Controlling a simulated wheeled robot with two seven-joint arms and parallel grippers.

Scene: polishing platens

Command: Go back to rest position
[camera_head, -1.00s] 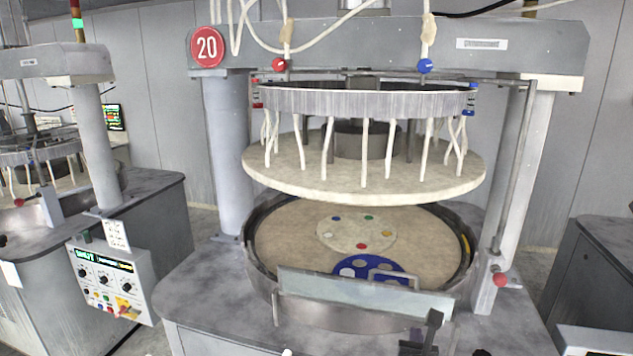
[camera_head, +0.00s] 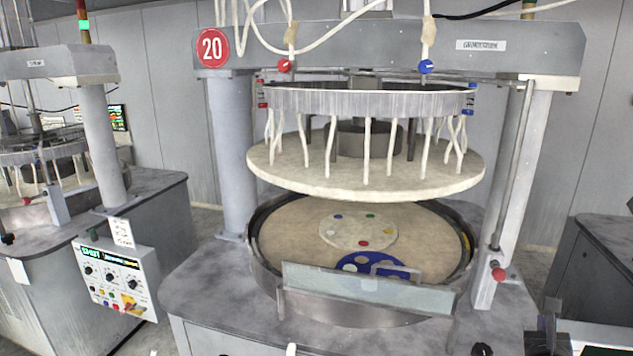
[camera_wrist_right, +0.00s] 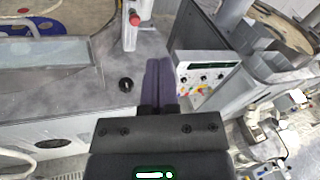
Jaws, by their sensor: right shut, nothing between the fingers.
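My right gripper (camera_head: 545,338) shows at the bottom right of the head view, partly cut off by the frame edge. In the right wrist view its two dark fingers (camera_wrist_right: 158,84) lie side by side, shut and empty. They are over the right front of the machine, near a black knob (camera_wrist_right: 126,85). My left gripper is not in view. The polishing machine marked 20 (camera_head: 213,48) stands in front of me. Its upper platen (camera_head: 365,185) hangs above the lower platen (camera_head: 300,245). A blue carrier disc (camera_head: 350,263) lies at the front of the lower platen.
A clear guard (camera_head: 365,288) stands at the machine's front edge. A red knob (camera_head: 498,273) sits on the right post. A control box (camera_head: 118,280) and another machine stand to the left. A control panel (camera_wrist_right: 205,80) shows beyond the fingers in the wrist view.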

